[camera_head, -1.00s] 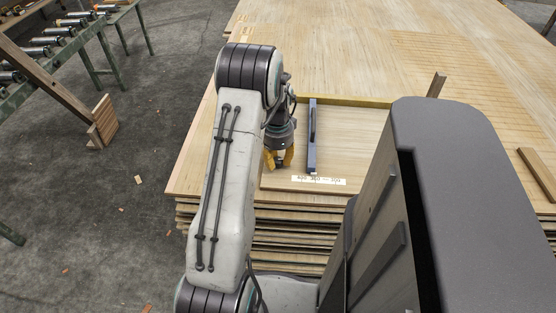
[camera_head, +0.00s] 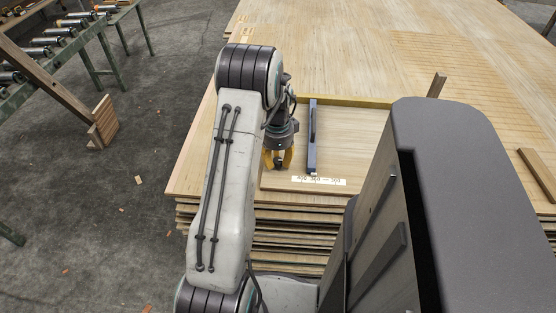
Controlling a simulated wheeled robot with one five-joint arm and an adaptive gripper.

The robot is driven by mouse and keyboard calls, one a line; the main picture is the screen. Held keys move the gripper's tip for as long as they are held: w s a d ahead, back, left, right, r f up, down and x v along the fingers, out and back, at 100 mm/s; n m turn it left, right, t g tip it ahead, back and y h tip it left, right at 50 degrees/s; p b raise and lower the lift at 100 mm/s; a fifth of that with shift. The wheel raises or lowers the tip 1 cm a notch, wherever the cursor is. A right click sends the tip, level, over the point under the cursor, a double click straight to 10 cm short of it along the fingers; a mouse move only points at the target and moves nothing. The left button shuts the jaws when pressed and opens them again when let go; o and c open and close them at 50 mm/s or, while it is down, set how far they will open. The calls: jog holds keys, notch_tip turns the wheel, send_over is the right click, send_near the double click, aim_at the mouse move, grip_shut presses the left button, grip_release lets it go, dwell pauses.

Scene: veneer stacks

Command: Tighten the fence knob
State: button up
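The fence looks like a blue-grey bar (camera_head: 312,140) standing along a pale board (camera_head: 350,150) on top of the veneer stack. My gripper (camera_head: 278,160), with yellow fingers, points down just left of the bar, low over the board's left edge. A small dark shape shows between and below the fingers. I cannot tell whether it is the knob or part of my gripper, nor whether the fingers touch it. The knob is not clearly seen anywhere else.
A white printed label strip (camera_head: 319,180) lies on the board's front edge. A yellowish strip (camera_head: 345,101) runs along the board's back. Wood blocks lie on the stack at right. A roller conveyor (camera_head: 45,50) stands at left; the floor between is mostly clear.

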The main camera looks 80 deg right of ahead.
aim_at(276, 160)
jog(key=o, duration=0.3)
jog(key=shift+w+a+f, duration=0.15)
jog(key=shift+w, duration=0.15)
jog(key=shift+o, duration=1.1)
jog(key=shift+s, duration=0.1)
jog(key=shift+r, duration=0.25)
notch_tip(276, 160, up, 12)
jog(key=shift+f, duration=0.15)
